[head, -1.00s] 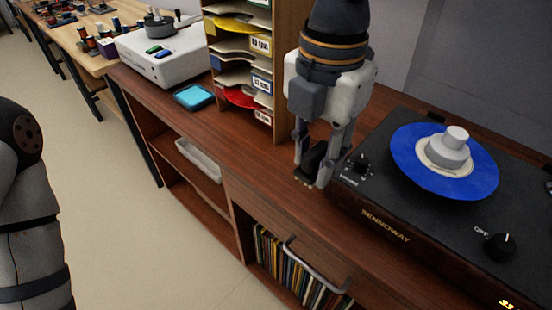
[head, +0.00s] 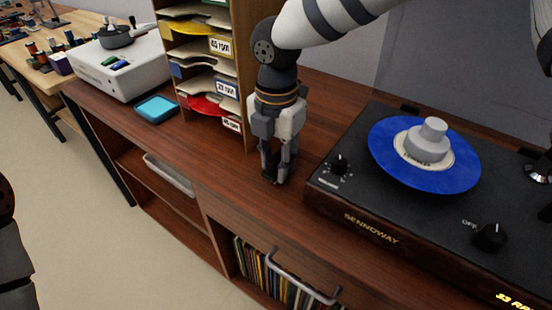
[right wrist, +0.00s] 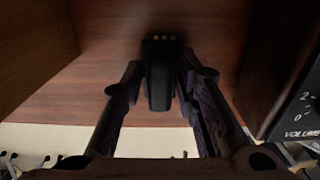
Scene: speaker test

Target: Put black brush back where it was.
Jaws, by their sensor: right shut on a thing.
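The black brush (right wrist: 158,80) is between the fingers of my right gripper (right wrist: 160,72), with small light dots on its far end in the right wrist view. In the head view my right gripper (head: 274,178) points down and is shut on the brush, low over the wooden counter (head: 215,172). It stands between the record rack and the black turntable. The brush is mostly hidden by the fingers there. I cannot tell whether it touches the counter. My left gripper is not in view; part of my left arm shows at the left edge.
The turntable (head: 345,215) with a blue record (head: 385,155) is close on the right. The record rack (head: 245,75) is close behind on the left. A blue tray (head: 156,109) and a white device (head: 115,72) stand farther left. A drawer handle (head: 300,280) juts out at the front.

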